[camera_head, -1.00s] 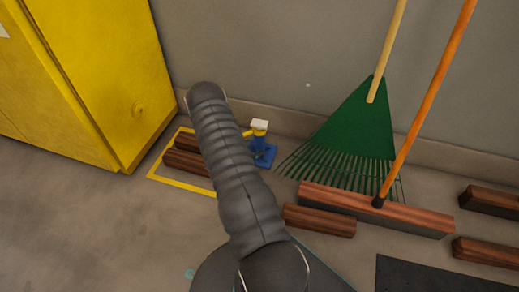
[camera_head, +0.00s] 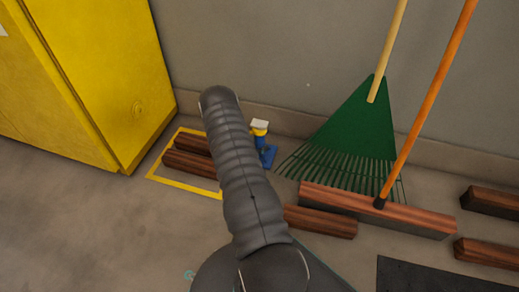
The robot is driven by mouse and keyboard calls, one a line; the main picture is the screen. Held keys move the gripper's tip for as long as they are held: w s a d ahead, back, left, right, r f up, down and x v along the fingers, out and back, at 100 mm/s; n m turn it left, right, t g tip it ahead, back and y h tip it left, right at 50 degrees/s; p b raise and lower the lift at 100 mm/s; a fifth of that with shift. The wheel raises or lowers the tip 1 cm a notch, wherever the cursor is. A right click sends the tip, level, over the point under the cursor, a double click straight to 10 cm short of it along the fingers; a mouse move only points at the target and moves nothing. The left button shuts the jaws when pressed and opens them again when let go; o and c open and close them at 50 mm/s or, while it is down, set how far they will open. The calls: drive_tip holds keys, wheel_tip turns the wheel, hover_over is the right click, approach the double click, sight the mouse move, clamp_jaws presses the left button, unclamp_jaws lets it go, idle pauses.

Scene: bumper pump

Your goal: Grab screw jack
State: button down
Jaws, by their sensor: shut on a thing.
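The screw jack (camera_head: 268,157) stands on the floor near the wall, just right of the yellow floor outline. It has a blue base, a yellow upper part and a white top. My dark ribbed arm reaches up from the bottom of the view and hides the jack's left side. My gripper does not show; it is hidden by the arm, so I cannot see whether it touches the jack.
Wooden blocks (camera_head: 192,163) lie inside the yellow floor outline (camera_head: 182,186) by the yellow cabinet (camera_head: 85,90). Another block (camera_head: 320,221) lies in front of the rake.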

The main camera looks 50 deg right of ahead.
drive_tip(key=shift+r, duration=0.15)
drive_tip(key=shift+r, duration=0.1)
